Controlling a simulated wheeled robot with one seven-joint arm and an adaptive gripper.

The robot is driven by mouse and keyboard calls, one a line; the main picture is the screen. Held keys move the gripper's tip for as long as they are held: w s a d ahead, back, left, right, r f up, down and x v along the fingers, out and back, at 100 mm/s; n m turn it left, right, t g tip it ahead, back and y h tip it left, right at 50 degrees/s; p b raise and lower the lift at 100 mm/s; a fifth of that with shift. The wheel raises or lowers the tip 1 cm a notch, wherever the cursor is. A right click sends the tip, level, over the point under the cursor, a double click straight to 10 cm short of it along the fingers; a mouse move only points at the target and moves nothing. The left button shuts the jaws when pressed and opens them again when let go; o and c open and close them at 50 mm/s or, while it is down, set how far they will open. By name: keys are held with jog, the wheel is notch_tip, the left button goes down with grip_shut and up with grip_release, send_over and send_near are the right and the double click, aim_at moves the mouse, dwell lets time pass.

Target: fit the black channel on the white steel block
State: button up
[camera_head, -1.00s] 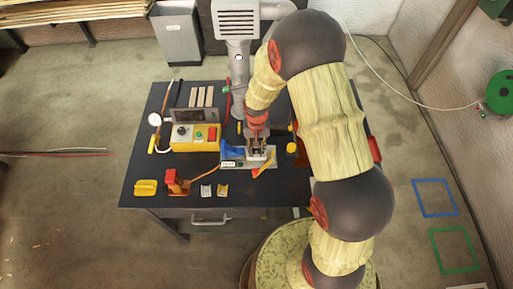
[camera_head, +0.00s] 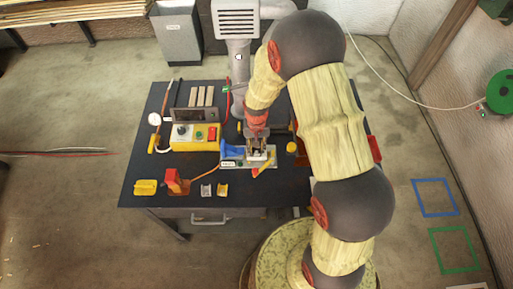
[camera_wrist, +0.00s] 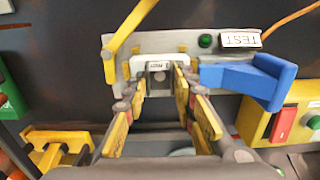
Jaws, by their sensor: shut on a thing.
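The white steel block (camera_wrist: 158,60) with a small label stands on a grey fixture plate in the wrist view. It also shows in the head view (camera_head: 263,154), right below my gripper (camera_head: 257,147). My gripper's fingers (camera_wrist: 159,76) point down at the block, with a small dark grey piece (camera_wrist: 159,80) between the tips, which I take for the black channel. The fingers hide much of it, and I cannot tell whether it is seated on the block or just touching it.
A blue clamp (camera_wrist: 250,80) lies right of the block and a yellow lever (camera_wrist: 126,27) left of it in the wrist view. A yellow control box (camera_head: 195,137) stands at the left.

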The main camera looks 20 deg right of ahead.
dwell(0.3)
jog(key=o, duration=1.1)
jog(key=shift+o, duration=0.5)
notch_tip(320, 180, up, 12)
